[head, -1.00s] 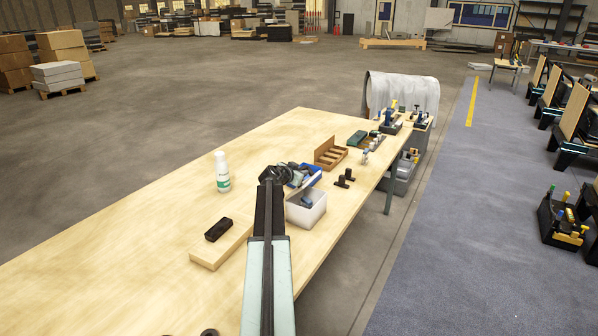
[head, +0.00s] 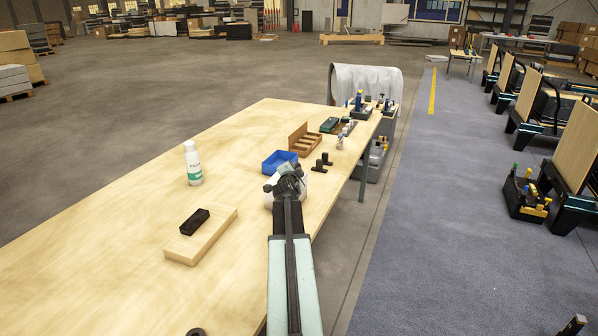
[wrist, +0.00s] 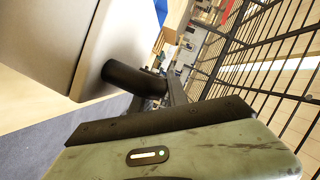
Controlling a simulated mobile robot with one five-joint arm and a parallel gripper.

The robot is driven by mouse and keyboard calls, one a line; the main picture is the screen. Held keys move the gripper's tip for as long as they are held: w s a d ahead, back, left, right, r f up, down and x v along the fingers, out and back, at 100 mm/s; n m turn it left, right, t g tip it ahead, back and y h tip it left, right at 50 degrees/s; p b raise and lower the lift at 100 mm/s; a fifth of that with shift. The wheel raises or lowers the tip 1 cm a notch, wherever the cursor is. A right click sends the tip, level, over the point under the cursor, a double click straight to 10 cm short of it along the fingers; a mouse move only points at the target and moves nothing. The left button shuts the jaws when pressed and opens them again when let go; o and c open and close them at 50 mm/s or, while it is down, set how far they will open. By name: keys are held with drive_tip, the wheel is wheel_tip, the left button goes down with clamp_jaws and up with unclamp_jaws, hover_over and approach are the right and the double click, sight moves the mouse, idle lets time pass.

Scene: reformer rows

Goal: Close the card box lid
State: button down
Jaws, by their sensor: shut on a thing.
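The card box (head: 308,146) is a brown box with inner dividers, on the far part of the table. Its lid (head: 296,134) stands up on the left side, open. My gripper (head: 287,173) is nearer to me than the box and apart from it, over the table's right edge beside a blue bin. The lid is not identifiable there.
The blue bin (head: 277,162) lies between my gripper and the card box. Small black parts (head: 322,163) stand right of it. A white bottle (head: 193,163) and a black block (head: 194,221) on a board (head: 202,235) are left. The table's left side is mostly clear.

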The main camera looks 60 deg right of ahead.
drive_tip(key=c, duration=1.3)
unclamp_jaws()
drive_tip(key=shift+s+r, duration=0.1)
drive_tip(key=shift+r, duration=0.05)
drive_tip(key=shift+w, duration=0.2)
drive_tip(key=p+v, duration=0.2)
drive_tip(key=v, duration=0.6)
